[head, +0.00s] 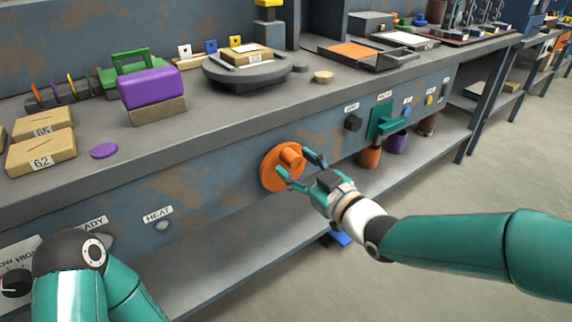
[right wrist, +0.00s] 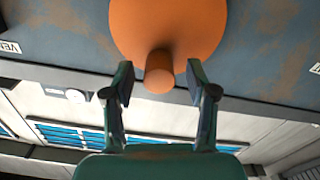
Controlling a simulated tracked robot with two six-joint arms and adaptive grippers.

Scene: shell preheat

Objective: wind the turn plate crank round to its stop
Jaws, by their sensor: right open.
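The turn plate crank is an orange disc (head: 270,172) with a round orange knob (head: 292,155), on the front panel of the bench. In the head view the knob sits toward the disc's upper right. My right gripper (head: 300,163) is open, with one finger on each side of the knob. In the right wrist view the knob (right wrist: 159,72) stands between the fingertips (right wrist: 158,82), with a gap on both sides. The dark round turn plate (head: 247,76) on the bench top carries a tan block with a label. My left gripper is out of view; only my left arm shows at the lower left.
A purple and tan block (head: 152,95) and tan numbered blocks (head: 40,152) sit on the bench. Open floor lies in front.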

